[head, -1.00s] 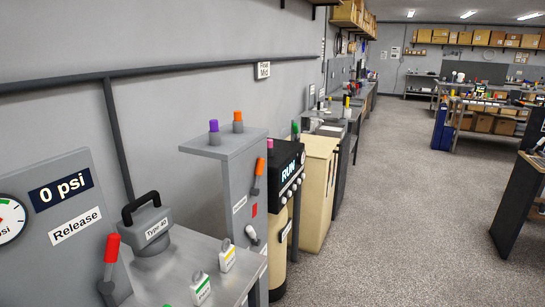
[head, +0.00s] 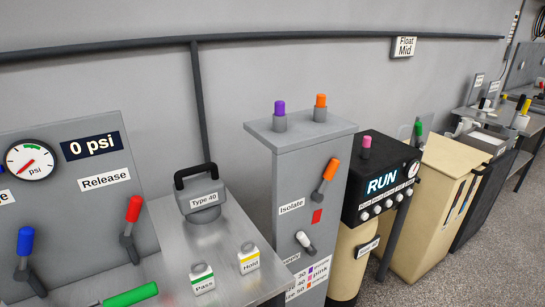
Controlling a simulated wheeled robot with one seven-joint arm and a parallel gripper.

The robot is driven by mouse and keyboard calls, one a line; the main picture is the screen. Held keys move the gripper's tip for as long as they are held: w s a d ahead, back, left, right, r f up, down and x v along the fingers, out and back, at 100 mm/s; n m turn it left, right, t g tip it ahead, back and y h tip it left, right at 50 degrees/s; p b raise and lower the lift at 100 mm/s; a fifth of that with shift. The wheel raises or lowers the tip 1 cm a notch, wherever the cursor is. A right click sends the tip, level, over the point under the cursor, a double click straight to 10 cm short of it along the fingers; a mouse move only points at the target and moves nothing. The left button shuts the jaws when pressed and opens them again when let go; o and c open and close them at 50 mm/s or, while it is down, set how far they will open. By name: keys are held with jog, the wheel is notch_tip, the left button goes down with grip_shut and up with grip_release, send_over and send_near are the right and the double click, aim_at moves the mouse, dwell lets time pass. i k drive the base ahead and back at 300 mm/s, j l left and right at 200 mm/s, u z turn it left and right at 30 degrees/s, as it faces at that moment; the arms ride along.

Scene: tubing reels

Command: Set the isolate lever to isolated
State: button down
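The isolate lever (head: 325,181) has an orange handle and a grey shaft. It sits on the front of a tall grey cabinet (head: 289,236), to the right of a label reading "Isolate" (head: 292,206). The handle points up and slightly right. A small red patch (head: 317,216) shows below the lever. A second lever or switch with a white tip (head: 304,240) is lower on the same face. My gripper is not in view.
Purple (head: 280,107) and orange (head: 320,102) knobs stand on the cabinet top. Left is a metal bench (head: 228,212) with a "Type 40" part (head: 202,199) and a red-handled lever (head: 132,215). Right stands a black-topped unit reading "RUN" (head: 382,182). Open floor (head: 490,240) lies at right.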

aim_at(317, 195)
jog(key=i+l+u, duration=0.2)
jog(key=u, duration=0.15)
jog(key=i+l+u, duration=0.15)
jog(key=l+u, duration=0.2)
jog(key=i+l+u, duration=0.1)
jog(key=l+u, duration=0.6)
jog(key=l, duration=0.15)
